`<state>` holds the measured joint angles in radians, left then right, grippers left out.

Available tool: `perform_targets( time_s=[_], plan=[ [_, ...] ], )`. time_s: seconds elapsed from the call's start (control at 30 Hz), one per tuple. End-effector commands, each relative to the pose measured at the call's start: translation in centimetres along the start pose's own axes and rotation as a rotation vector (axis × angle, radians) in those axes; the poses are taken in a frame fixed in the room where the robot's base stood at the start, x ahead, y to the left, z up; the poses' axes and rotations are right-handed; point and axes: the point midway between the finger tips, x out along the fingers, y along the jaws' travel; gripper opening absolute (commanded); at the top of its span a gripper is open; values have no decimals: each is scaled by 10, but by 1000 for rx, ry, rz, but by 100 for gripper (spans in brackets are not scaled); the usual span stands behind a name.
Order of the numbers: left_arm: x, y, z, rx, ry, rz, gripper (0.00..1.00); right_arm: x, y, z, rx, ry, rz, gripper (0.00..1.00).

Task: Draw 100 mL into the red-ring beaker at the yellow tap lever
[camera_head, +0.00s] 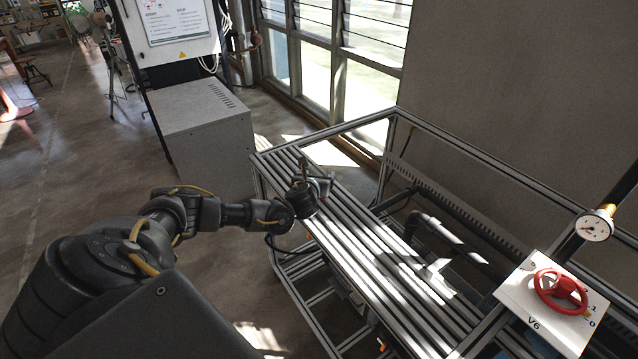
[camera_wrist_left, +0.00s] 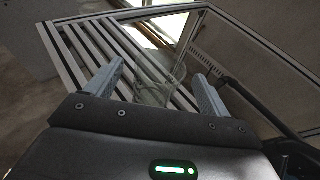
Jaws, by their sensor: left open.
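My left gripper (camera_head: 318,186) is over the far end of a slatted metal bench (camera_head: 372,262). In the left wrist view its two grey fingers (camera_wrist_left: 160,72) stand apart. A clear, glass-like vessel (camera_wrist_left: 155,88) shows faintly between and beyond the fingers, over the slats. I cannot make out a red ring on it, and I cannot tell whether the fingers touch it. In the head view I cannot pick the vessel out beside the gripper. I see no yellow tap lever. My right gripper is out of view.
A white panel marked V6 (camera_head: 512,292) with a red handwheel (camera_head: 560,291) is at the right, below a round gauge (camera_head: 594,226). Dark pipes (camera_head: 447,231) run beside the bench inside a metal frame. A grey cabinet (camera_head: 203,130) stands beyond. Open floor lies left.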

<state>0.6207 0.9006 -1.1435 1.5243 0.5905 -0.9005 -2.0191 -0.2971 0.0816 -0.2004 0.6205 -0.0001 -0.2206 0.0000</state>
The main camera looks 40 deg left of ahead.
Motion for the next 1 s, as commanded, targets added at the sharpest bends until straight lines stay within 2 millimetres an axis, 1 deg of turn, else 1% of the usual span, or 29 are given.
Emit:
perform_targets(
  time_s=[0.03, 0.17, 0.33, 0.5, 0.63, 0.83, 0.87, 1.0],
  plan=[
    [0, 0, 0, 0, 0, 1, 81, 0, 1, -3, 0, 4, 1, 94],
    [8, 0, 4, 0, -1, 4, 81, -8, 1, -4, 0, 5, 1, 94],
    [29, -1, 8, -1, -1, 4, 81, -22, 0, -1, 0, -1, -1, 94],
    [46, -1, 5, 0, -1, 2, 81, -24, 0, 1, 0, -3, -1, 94],
    [51, 0, 4, -1, 0, 3, 81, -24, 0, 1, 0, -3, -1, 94],
    [52, 0, 3, -1, 0, 2, 81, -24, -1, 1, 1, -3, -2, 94],
    [52, -1, 3, -1, 0, 2, 80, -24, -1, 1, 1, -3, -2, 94],
    [52, -1, 3, -1, 0, 2, 61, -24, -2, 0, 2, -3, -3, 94]
  ],
)
